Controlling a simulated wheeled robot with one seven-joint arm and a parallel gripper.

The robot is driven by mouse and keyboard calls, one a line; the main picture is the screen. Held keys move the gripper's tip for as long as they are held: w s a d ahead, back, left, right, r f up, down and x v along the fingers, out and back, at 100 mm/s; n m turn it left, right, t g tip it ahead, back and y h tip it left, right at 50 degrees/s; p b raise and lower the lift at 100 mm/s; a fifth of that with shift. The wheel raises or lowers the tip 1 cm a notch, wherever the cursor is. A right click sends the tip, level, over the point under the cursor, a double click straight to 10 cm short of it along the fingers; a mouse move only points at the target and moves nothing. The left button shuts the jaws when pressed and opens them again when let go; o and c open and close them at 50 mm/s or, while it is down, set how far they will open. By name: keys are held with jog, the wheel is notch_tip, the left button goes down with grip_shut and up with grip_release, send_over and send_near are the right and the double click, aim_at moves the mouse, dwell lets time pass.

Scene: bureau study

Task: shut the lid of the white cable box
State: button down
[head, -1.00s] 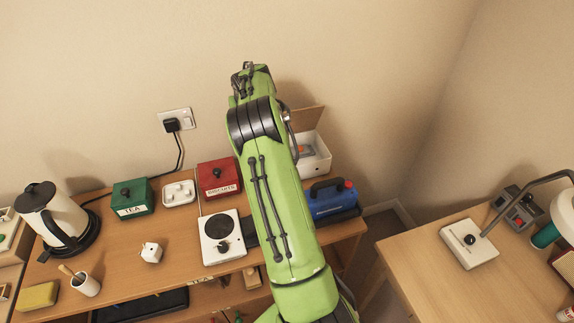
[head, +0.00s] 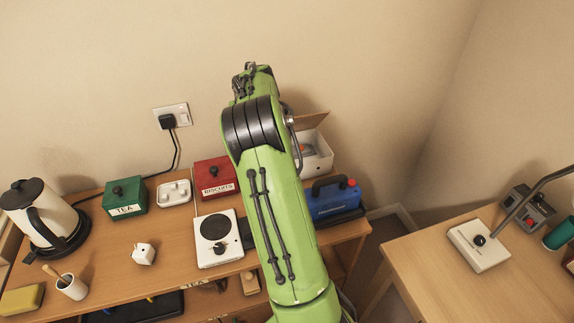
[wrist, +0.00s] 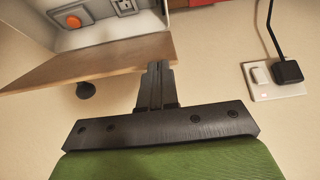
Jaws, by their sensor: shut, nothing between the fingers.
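The white cable box (head: 318,158) stands at the back right of the wooden desk in the head view, partly hidden by my arm. Its brown wooden lid (head: 313,122) is raised, open at the back. In the wrist view the lid (wrist: 85,65) is a brown board seen at a slant, with the open box (wrist: 95,35) beyond it and an orange item inside. My gripper (wrist: 155,68) is shut and empty, its tips near the lid's edge. I cannot tell whether they touch it. My arm hides the gripper in the head view.
A blue case (head: 335,203) with a dark handle stands in front of the box. A red biscuits tin (head: 213,178) and a white hotplate (head: 218,250) lie left of my arm. A wall socket with a plug (head: 170,117) is behind. A second desk (head: 420,265) is at right.

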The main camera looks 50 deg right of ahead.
jog(key=shift+s+a+f+b, duration=0.3)
jog(key=shift+s+f+b, duration=0.1)
jog(key=shift+f, duration=0.2)
jog(key=shift+s+a+f+b, duration=0.25)
jog(key=shift+a+f+b, duration=0.1)
jog(key=shift+f, duration=0.2)
jog(key=shift+d, duration=0.1)
jog(key=r+p, duration=0.2)
jog(key=r, duration=0.1)
jog(key=r+p, duration=0.1)
jog(key=r, duration=0.1)
jog(key=shift+s, duration=0.3)
